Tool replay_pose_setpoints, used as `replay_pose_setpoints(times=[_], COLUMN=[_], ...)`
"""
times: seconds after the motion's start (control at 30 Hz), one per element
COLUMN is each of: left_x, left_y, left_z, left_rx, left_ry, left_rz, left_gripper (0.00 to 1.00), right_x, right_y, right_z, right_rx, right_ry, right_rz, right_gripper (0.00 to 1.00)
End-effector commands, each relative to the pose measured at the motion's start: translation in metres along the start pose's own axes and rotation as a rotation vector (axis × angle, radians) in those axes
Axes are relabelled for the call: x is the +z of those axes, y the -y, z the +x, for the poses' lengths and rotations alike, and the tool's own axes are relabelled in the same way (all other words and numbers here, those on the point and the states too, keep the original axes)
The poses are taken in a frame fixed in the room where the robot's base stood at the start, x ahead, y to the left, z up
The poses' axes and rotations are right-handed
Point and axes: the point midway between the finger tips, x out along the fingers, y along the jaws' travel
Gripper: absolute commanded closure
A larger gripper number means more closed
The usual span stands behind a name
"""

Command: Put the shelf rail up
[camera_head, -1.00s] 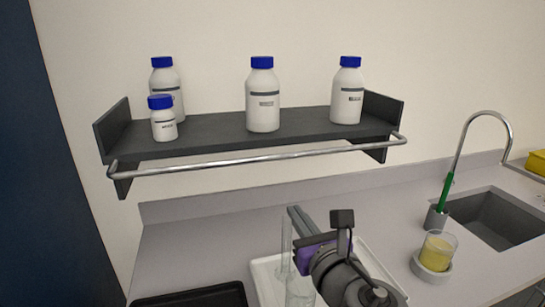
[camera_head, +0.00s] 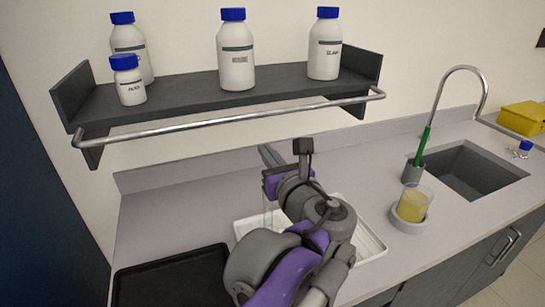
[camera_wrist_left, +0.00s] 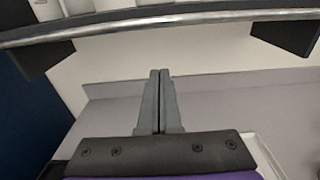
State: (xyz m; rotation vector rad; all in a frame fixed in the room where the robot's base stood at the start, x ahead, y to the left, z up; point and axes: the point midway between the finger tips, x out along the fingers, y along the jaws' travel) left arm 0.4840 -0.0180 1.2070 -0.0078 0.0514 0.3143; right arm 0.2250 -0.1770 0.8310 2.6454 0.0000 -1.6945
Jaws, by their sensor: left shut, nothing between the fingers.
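The shelf rail (camera_head: 235,118) is a thin silver bar with bent ends. It runs along the front of the dark grey wall shelf (camera_head: 190,95), low, at about the level of the shelf's underside. It crosses the top of the left wrist view (camera_wrist_left: 170,20). My left gripper (camera_head: 266,152) is below the rail and apart from it, above the counter. In the left wrist view its two grey fingers (camera_wrist_left: 160,74) are shut together with nothing between them, pointing toward the wall under the shelf. My right gripper is not in view.
Several white bottles with blue caps, such as the middle one (camera_head: 236,55), stand on the shelf. Below are a white tray (camera_head: 372,243) partly behind my arm, a black tray (camera_head: 170,280), a beaker of yellow liquid (camera_head: 413,203), and a sink (camera_head: 475,172) with a tall tap.

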Motion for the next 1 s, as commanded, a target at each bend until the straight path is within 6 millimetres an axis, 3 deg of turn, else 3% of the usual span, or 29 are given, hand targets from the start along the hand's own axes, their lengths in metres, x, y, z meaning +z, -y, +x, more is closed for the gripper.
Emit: replay_pose_setpoints(times=[0.23, 0.5, 1.0], left_x=[0.0, 0.033, 0.038], left_y=[-0.001, 0.0, 0.0], left_z=[0.054, 0.04, 0.038], left_rx=[0.004, -0.001, 0.0], left_ry=[0.0, 0.0, -0.003], left_rz=[0.001, 0.0, 0.0], left_gripper=[1.0, 1.0, 1.0], right_x=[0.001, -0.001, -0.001], right_y=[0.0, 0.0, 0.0], right_z=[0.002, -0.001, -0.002], right_rx=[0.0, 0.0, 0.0], right_ry=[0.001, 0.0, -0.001], right_rz=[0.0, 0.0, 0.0], right_gripper=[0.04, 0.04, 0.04])
